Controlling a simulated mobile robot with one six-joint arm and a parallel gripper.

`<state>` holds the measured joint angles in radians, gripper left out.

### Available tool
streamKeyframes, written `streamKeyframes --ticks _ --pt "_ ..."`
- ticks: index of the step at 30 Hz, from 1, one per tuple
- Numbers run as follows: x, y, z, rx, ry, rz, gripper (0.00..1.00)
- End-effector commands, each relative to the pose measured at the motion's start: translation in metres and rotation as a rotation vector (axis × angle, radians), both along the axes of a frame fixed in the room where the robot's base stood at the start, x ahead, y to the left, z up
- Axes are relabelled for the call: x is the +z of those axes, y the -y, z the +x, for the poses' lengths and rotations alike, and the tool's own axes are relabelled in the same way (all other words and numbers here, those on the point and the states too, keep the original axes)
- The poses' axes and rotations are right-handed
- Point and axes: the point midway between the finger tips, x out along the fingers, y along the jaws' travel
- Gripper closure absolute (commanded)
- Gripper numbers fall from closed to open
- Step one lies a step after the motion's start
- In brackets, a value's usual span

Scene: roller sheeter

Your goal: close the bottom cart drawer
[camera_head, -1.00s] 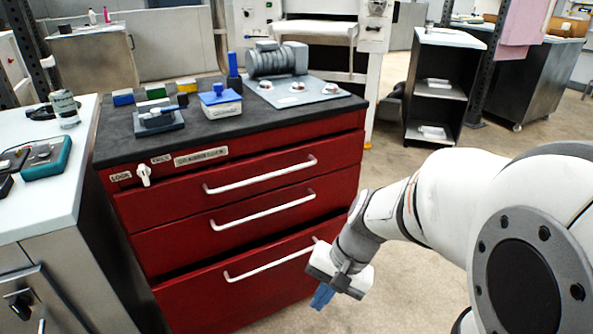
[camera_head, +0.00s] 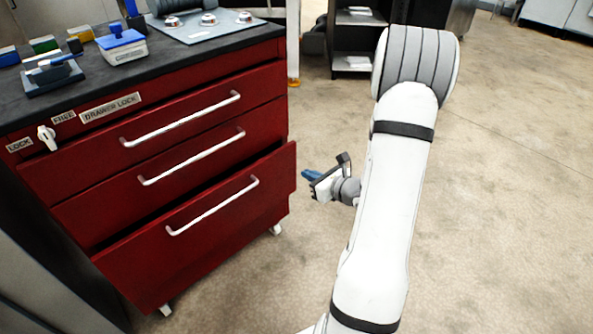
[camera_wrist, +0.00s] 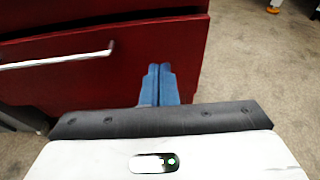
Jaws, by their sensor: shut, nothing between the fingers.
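The red cart (camera_head: 150,165) has three drawers with white bar handles. The bottom drawer (camera_head: 215,230) stands out from the cart, with a dark gap above its front; its handle (camera_head: 212,207) is on the front face. In the wrist view the bottom drawer front (camera_wrist: 120,70) fills the upper middle and its handle (camera_wrist: 60,59) is at the left. My gripper (camera_head: 308,175) is to the right of the bottom drawer in the head view. Its blue fingers (camera_wrist: 160,80) are together and empty, pointing at the drawer front, right of the handle. Contact with the front cannot be told.
A lock knob (camera_head: 47,137) sits beside the LOCK and FREE labels on the cart's upper left. Blocks and a metal plate (camera_head: 208,24) lie on the cart top. A dark open shelf (camera_head: 352,40) stands behind. The floor (camera_head: 490,200) at right is clear.

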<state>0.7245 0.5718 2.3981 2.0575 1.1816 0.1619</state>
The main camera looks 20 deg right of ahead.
Motion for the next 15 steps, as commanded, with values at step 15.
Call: streamKeyframes --ticks 15 --pt "-0.028 -0.033 0.095 0.009 0.004 -0.005 1.00"
